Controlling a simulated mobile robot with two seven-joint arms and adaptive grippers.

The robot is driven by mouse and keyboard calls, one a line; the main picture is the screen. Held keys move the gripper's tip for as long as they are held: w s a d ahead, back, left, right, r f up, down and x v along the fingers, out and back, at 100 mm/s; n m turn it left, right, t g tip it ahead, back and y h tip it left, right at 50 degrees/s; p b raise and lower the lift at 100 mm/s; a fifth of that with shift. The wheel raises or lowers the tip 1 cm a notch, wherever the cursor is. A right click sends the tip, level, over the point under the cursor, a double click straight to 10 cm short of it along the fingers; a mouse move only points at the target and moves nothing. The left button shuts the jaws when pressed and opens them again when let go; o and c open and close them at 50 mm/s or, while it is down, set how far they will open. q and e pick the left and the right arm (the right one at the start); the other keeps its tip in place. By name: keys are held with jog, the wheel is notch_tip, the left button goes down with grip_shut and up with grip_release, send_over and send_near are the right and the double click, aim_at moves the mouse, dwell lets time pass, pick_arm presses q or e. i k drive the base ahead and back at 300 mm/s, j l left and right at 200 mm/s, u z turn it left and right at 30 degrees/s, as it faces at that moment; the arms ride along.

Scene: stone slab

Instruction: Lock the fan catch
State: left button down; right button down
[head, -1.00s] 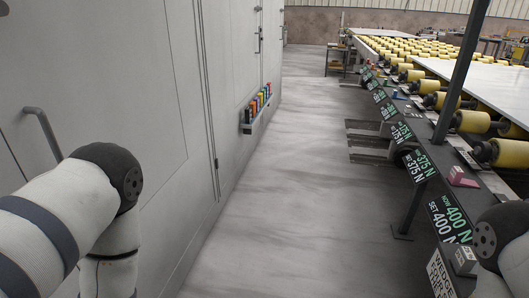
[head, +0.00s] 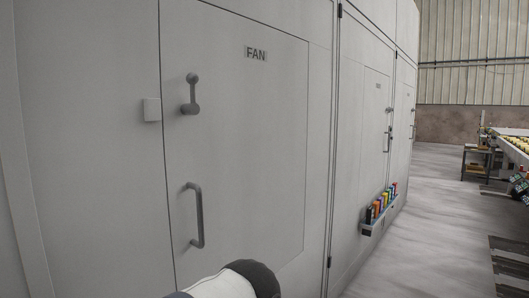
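The fan door (head: 262,150) is a grey panel marked FAN (head: 256,54) near its top. It looks flush in the cabinet wall. The fan catch (head: 190,95) is a dark grey lever at the door's upper left. Its arm points up from a round pivot, and its knob is at the top. A pale keeper block (head: 152,110) sits on the wall just left of the door edge, apart from the lever. A grey pull handle (head: 195,215) is below the catch. Part of my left arm shows at the bottom. Neither gripper is in view.
Other doors with similar handles (head: 387,139) continue along the cabinet to the right. A wall rack (head: 377,212) of coloured items juts out low beside them. The floor (head: 430,215) is clear along the aisle. A roller line (head: 515,145) stands at the far right.

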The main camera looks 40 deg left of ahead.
aim_at(192, 108)
jog(key=u, duration=1.6)
